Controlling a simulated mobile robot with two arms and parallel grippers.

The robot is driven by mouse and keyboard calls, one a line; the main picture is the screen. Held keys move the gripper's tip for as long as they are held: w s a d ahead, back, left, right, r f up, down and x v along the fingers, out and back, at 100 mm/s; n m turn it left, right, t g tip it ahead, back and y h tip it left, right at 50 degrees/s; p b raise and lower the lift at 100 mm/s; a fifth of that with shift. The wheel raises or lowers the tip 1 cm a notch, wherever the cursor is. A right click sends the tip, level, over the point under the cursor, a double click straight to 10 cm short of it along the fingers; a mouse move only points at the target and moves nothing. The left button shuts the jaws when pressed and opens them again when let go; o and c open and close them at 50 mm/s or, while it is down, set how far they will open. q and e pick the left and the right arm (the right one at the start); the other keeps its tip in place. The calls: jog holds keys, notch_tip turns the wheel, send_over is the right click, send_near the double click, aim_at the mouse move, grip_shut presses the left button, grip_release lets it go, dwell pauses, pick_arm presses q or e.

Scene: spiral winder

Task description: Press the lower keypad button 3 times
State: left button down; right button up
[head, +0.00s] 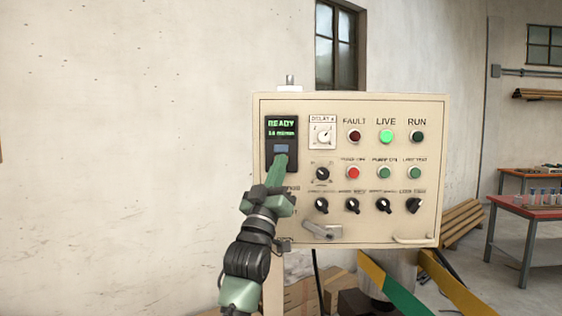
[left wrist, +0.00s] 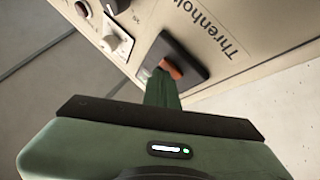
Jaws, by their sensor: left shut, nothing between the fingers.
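The cream control panel (head: 345,240) carries a black keypad module (head: 269,157) at its left, with a green READY display (head: 281,128) on top. A blue-grey upper button (head: 281,149) shows below the display. My left gripper (head: 280,160) is shut and empty, its fingertips over the keypad's lower part; the lower button is hidden behind them in the head view. In the left wrist view the shut fingers (left wrist: 162,85) reach the black module (left wrist: 190,62), right beside an orange-brown button (left wrist: 172,69). I cannot tell whether they touch it. My right gripper is not in view.
The panel also has a delay dial (head: 323,136), a lit green LIVE lamp (head: 386,136), several black knobs and a grey lever handle (head: 322,230) below right of the gripper. Plain wall is left of the panel. A red-topped table (head: 530,209) stands far right.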

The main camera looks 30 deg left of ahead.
pick_arm(q)
jog(key=shift+s+d+f, duration=0.15)
jog(key=shift+s+d, duration=0.2)
jog(key=shift+s, duration=0.15)
jog(key=shift+s+d, duration=0.1)
jog(key=shift+s, duration=0.1)
jog(key=shift+s+d, duration=0.45)
jog(key=shift+s, duration=0.25)
jog(key=shift+s+d, duration=0.4)
jog(key=shift+s, duration=0.3)
jog(key=shift+s+d, duration=0.45)
jog(key=shift+s, duration=0.25)
dwell(1.1)
jog(key=s+m, duration=0.1)
jog(key=m, duration=0.6)
jog(key=s+d+m+h+p, duration=0.1)
jog(key=m, duration=0.5)
jog(key=s+d+m+h+p, duration=0.1)
jog(key=m, duration=0.6)
jog(key=shift+s+m, duration=0.2)
jog(key=shift+m, duration=0.1)
